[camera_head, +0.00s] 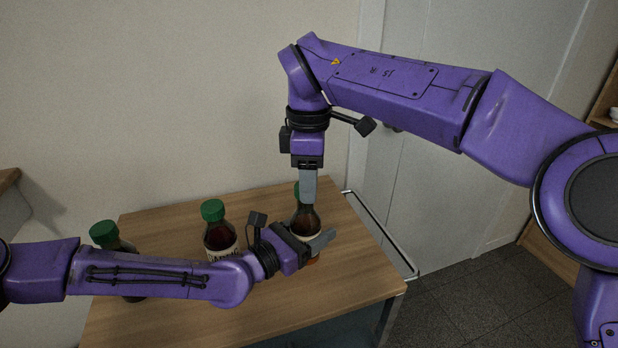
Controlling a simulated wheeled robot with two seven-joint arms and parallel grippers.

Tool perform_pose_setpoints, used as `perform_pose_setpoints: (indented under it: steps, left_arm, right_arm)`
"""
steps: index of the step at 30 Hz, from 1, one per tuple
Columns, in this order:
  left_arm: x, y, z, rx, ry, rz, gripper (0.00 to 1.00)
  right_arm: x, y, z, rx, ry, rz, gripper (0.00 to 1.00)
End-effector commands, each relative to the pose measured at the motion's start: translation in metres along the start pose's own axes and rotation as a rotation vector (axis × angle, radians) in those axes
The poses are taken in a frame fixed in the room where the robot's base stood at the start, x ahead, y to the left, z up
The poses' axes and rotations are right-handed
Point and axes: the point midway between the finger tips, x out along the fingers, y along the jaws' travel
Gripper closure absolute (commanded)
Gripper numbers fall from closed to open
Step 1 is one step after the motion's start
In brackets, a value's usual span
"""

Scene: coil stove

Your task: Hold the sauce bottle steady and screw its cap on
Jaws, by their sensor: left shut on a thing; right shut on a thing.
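The sauce bottle (309,221) stands upright at the right part of the wooden table, dark with a pale label partly hidden. Its green cap (296,189) is at the bottle's top, mostly hidden behind my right gripper's finger. My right gripper (308,200) points straight down from above and is shut on the cap. My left gripper (318,240) comes in from the left at the bottle's body and is shut on it. Whether the cap is fully seated cannot be told.
Another green-capped bottle (219,238) stands left of the held one, behind my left arm. A further green-capped bottle (106,236) stands at the table's left, partly hidden by that arm. The wooden table (352,270) is bare at its front right. A metal rail (385,240) runs along its right side.

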Motion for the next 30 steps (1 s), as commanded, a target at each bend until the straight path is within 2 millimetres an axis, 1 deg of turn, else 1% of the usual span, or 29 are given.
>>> perform_pose_setpoints:
  steps: [7, 23, 24, 25, 28, 29, 30]
  left_arm:
    - [0.0, 0.0, 0.0, 0.0, -0.001, 0.0, 0.89]
    - [0.0, 0.0, 0.0, 0.0, -0.001, 0.0, 0.89]
    - [0.0, 0.0, 0.0, 0.0, -0.001, 0.0, 1.0]
    - [0.0, 0.0, 0.0, 0.0, -0.001, 0.0, 1.0]
    - [0.0, 0.0, 0.0, 0.0, -0.001, 0.0, 1.0]
    - [0.0, 0.0, 0.0, 0.0, -0.001, 0.0, 1.0]
    - [0.0, 0.0, 0.0, 0.0, -0.001, 0.0, 1.0]
  right_arm:
    - [0.001, 0.0, 0.0, 0.0, 0.0, 0.0, 0.88]
    - [0.011, 0.0, 0.0, 0.001, -0.001, -0.001, 0.88]
    - [0.011, 0.0, 0.0, 0.001, 0.0, -0.001, 0.88]
    - [0.011, 0.0, 0.0, 0.005, -0.001, -0.001, 0.88]
    - [0.011, 0.0, 0.0, 0.081, -0.001, 0.0, 0.88]
    - [0.011, -0.001, 0.0, 0.131, -0.001, 0.0, 0.88]
    - [0.011, -0.001, 0.0, 0.216, -0.001, 0.0, 0.88]
